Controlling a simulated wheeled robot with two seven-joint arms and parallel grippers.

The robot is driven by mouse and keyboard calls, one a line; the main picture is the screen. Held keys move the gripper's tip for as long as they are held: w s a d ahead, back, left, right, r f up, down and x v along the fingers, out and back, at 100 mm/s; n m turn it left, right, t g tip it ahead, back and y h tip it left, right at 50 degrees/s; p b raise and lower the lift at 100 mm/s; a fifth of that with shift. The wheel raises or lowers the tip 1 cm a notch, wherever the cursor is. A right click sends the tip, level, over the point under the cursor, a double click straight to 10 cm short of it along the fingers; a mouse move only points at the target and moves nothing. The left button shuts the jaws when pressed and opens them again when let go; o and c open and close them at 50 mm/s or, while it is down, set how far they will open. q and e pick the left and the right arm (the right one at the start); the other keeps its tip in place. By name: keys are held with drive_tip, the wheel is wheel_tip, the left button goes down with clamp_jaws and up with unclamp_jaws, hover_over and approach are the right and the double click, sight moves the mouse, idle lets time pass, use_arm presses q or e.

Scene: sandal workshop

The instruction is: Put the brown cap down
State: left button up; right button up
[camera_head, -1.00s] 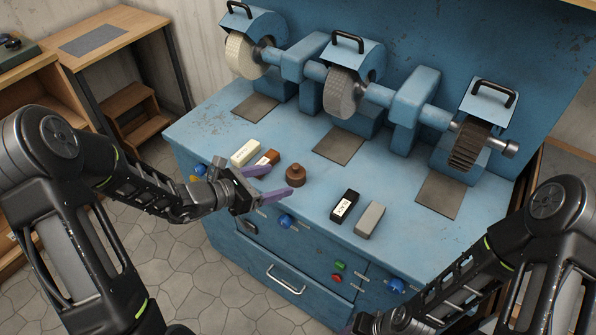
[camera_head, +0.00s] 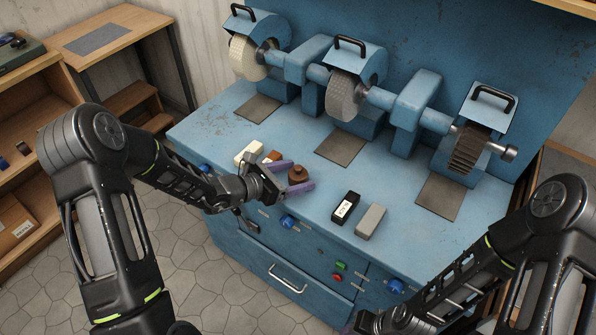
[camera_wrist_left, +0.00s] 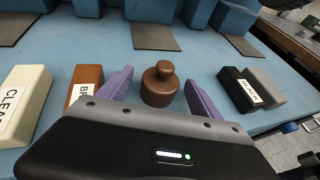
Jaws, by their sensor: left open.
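The brown cap (camera_head: 297,174) is a round, dark brown piece with a knob on top. It stands upright on the blue bench top near the front edge. In the left wrist view the brown cap (camera_wrist_left: 160,86) sits between the two purple fingers, with space on both sides. My left gripper (camera_head: 292,177) is open around it, one finger on each side, and does not visibly grip it. The left gripper's fingers also show in the left wrist view (camera_wrist_left: 158,92). My right gripper (camera_head: 362,322) is only partly in view at the bottom edge; its jaws cannot be made out.
Left of the cap lie a cream block (camera_head: 249,152) and a brown block (camera_wrist_left: 86,84). To the right lie a black block (camera_head: 345,207) and a grey block (camera_head: 371,221). Grinding wheels (camera_head: 345,95) stand behind. The bench top (camera_head: 300,130) between is clear.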

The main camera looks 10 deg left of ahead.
sight(297, 168)
use_arm(q)
drive_tip(key=shift+w+d+f, duration=0.2)
drive_tip(key=shift+w+d, duration=0.05)
drive_tip(key=shift+w, duration=0.05)
drive_tip(key=shift+c, duration=0.5)
drive_tip(key=c, duration=1.5)
drive_tip(key=shift+o, duration=0.2)
drive_tip(key=shift+r, duration=0.15)
wheel_tip(297, 168, up, 10)
drive_tip(key=shift+f+b, duration=0.1)
drive_tip(key=shift+b, duration=0.35)
